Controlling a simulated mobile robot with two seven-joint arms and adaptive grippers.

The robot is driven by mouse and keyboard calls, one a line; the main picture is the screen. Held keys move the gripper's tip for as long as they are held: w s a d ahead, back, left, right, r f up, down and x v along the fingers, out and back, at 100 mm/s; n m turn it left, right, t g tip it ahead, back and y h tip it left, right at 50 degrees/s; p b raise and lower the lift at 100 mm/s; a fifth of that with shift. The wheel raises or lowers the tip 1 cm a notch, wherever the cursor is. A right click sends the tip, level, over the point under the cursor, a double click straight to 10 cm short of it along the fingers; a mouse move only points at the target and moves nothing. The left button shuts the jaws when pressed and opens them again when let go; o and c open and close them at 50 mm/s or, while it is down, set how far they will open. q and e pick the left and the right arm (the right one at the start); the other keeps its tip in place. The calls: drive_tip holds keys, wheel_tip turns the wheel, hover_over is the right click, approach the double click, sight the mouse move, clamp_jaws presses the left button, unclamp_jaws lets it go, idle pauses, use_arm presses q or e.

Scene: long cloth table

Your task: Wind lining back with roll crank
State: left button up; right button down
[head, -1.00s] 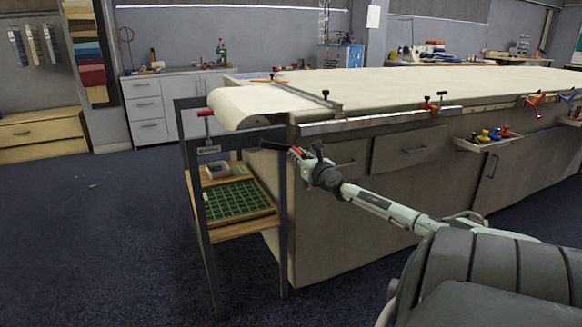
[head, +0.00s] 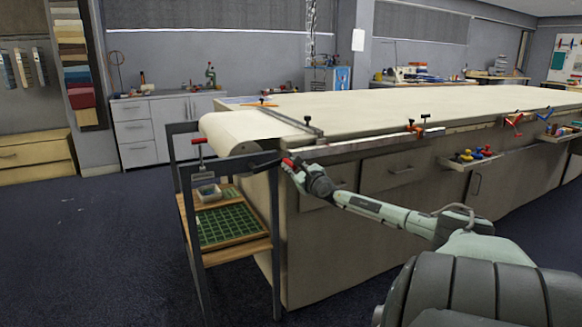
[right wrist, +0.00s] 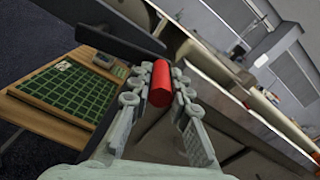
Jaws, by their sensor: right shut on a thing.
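The cream lining roll (head: 226,132) sits at the near left end of the long table, in a dark metal frame. The roll crank's dark arm (head: 264,163) sticks out to the right from the frame. Its red handle (head: 287,162) is at the arm's outer end. My right gripper (head: 291,166) is shut on that handle. In the right wrist view, the red handle (right wrist: 160,84) lies between the two fingers of my right gripper (right wrist: 160,92), with the dark crank arm (right wrist: 118,42) beyond it. My left gripper is not in view.
Below the roll, the frame's wooden shelf (head: 262,246) holds a green gridded tray (head: 228,228). A second red handle (head: 198,141) stands on the frame's left side. A metal bar (head: 296,128) crosses the cloth. Floor on the left (head: 90,240) is clear.

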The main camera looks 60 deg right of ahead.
drive_tip(key=shift+d+r, duration=0.1)
drive_tip(key=shift+r, duration=0.1)
drive_tip(key=c, duration=1.4)
unclamp_jaws()
drive_tip(key=shift+f, duration=0.2)
drive_tip(key=shift+v, duration=1.35)
drive_tip(key=v, duration=0.9)
drive_tip(key=shift+s, duration=0.1)
